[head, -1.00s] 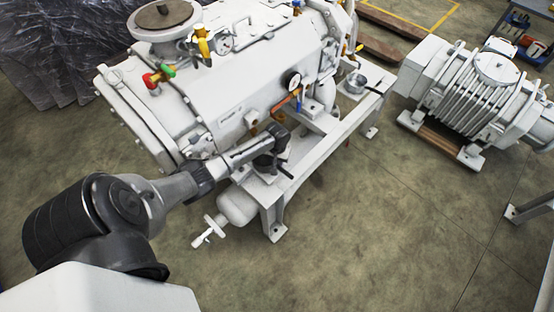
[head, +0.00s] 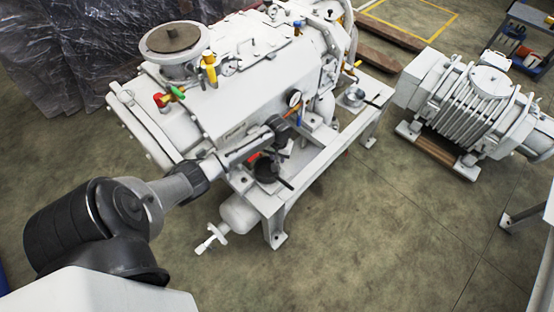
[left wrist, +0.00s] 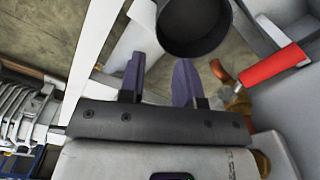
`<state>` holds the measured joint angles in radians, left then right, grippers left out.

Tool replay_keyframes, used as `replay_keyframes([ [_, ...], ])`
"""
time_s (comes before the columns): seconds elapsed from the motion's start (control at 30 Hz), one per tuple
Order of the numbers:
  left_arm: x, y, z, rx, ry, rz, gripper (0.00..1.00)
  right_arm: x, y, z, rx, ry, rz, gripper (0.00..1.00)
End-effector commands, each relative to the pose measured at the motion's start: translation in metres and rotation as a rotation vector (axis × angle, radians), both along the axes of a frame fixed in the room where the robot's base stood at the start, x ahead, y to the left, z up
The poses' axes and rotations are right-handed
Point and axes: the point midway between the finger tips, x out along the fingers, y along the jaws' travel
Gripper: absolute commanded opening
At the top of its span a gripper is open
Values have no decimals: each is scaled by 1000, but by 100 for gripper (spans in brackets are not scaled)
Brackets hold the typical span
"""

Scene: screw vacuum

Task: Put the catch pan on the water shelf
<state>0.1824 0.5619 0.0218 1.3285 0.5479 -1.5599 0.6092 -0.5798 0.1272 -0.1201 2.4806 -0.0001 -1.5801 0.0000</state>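A dark round pan (head: 267,171), which may be the catch pan, sits on the near end of the white pump frame (head: 318,158). A dark handle-like piece shows at its right. In the left wrist view the dark round vessel (left wrist: 193,30) lies just beyond the fingers. My left gripper (head: 280,127) is beside the pump, just above and beyond the pan in the head view. In the left wrist view its purple fingers (left wrist: 160,72) are apart with nothing between them. My right gripper is out of view. I cannot tell which surface is the water shelf.
A red handle (left wrist: 275,65) is right of the fingers. The white pump body (head: 245,95) stands close behind my gripper. A small metal cup-like part (head: 353,98) is on the frame's far end. A finned machine (head: 487,108) and a blue cart (head: 528,35) stand right. The front floor is clear.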

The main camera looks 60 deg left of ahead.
Motion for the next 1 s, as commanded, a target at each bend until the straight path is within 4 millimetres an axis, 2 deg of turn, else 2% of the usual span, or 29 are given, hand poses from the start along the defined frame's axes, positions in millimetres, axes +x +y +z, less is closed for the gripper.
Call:
replay_keyframes([
  [0.07, -3, -6, 2, 2, 1, -21, 31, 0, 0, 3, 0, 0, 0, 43],
  [0.17, -15, -32, -5, 14, -2, -109, 31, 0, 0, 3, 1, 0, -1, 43],
  [0.27, -40, -77, -15, 30, -16, -266, 31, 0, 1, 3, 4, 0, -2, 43],
  [0.37, -75, -132, -18, 46, -49, -449, 31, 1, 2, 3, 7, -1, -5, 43],
  [0.4, -90, -153, -15, 51, -67, -517, 31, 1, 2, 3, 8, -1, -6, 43],
  [0.5, -126, -198, -1, 63, -118, -662, 31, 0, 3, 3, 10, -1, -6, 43],
  [0.6, -158, -233, 20, 74, -173, -767, 31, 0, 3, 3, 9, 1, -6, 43],
  [0.7, -184, -256, 44, 90, -222, -838, 31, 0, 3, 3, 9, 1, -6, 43],
  [0.8, -203, -270, 65, 105, -260, -881, 31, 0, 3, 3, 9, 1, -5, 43],
  [1.0, -220, -280, 88, 125, -294, -916, 31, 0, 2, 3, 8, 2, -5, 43],
])
